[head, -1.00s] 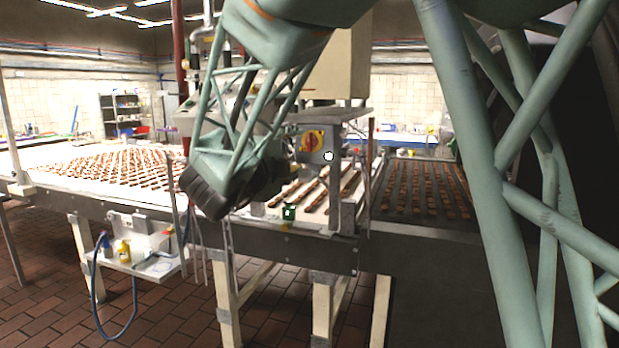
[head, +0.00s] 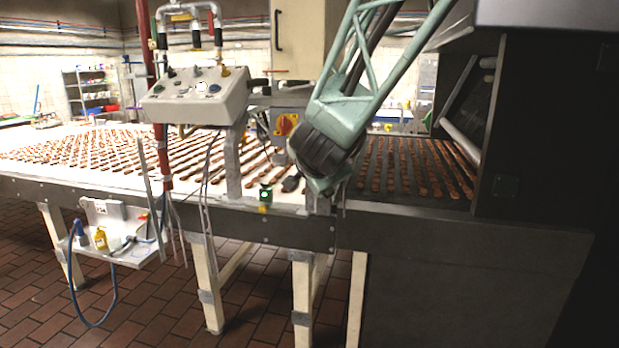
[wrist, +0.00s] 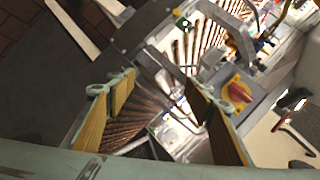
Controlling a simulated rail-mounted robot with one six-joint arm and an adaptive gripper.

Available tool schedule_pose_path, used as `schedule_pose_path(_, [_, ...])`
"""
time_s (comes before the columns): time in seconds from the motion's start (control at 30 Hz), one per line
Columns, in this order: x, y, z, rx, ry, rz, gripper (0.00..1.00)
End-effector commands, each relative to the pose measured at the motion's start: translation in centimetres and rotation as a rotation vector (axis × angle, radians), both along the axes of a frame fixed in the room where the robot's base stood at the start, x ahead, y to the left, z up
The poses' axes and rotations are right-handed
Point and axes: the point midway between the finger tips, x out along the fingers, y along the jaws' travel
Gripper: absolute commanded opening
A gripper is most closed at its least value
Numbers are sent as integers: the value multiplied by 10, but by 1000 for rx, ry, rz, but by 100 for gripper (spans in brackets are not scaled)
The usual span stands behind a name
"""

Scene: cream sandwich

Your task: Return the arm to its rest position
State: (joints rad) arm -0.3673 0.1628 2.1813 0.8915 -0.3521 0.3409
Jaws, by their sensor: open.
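My arm, pale green with open lattice links, comes down from the top right of the head view. Its dark wrist (head: 325,150) is in front of the conveyor's right part. My gripper (wrist: 157,85) shows in the wrist view with its two yellow-padded fingers spread apart and nothing between them. In the head view the fingers are mostly hidden by the wrist. Beyond the fingers, the wrist view shows rows of brown biscuits (wrist: 187,50) and a red and yellow switch (wrist: 237,91).
A grey control box (head: 195,97) with pipes stands left of my wrist. A green-lit button (head: 265,194) is on the conveyor's front edge. A dark machine housing (head: 545,130) stands at the right. A small shelf (head: 125,240) with bottles hangs low left. Brick floor lies below.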

Motion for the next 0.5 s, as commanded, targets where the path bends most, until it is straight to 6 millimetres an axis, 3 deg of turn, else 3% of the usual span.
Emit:
schedule_pose_path(0.07, [-15, -11, -2, -30, 39, 49, 48])
schedule_pose_path(0.5, [-96, -25, 12, -130, 110, 259, 48])
